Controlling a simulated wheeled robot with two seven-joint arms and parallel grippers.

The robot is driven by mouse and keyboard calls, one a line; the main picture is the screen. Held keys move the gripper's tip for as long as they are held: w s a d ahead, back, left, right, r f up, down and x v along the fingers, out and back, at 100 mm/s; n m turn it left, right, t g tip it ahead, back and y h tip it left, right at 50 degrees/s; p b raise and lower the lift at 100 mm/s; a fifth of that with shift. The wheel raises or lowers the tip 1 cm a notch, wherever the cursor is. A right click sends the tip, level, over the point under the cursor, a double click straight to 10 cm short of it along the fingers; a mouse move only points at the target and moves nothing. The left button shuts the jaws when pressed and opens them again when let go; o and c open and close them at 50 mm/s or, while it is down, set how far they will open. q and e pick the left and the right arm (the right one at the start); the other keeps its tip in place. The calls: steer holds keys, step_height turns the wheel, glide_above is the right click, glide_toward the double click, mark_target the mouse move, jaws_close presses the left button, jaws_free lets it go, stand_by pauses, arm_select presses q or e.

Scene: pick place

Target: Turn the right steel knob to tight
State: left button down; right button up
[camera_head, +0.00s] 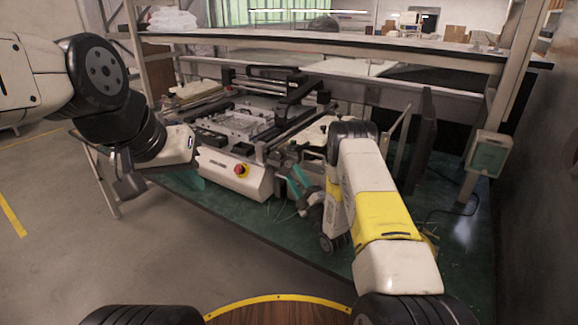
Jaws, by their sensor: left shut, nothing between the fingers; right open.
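A white and black machine (228,172) sits on the green-topped bench. A red button on a yellow base (241,170) is on its front. I cannot make out the right steel knob; it is too small to tell or hidden near my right arm. My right gripper (296,182) has teal fingers beside the machine's right front. It is open, and whether it touches anything cannot be told. My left gripper (190,177) is shut and empty in front of the machine's left end, with its fingers partly hidden by my wrist.
The green bench top (275,236) is mostly bare in front of the machine. A rail and upper shelf (350,48) run above and behind it. A post with a grey-green box (487,153) stands at the right, and a dark upright panel (424,130) stands beside the machine.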

steer(key=v, duration=0.4)
steer(key=shift+w+d, duration=0.1)
steer(key=shift+s, duration=0.2)
steer(key=shift+o, duration=0.2)
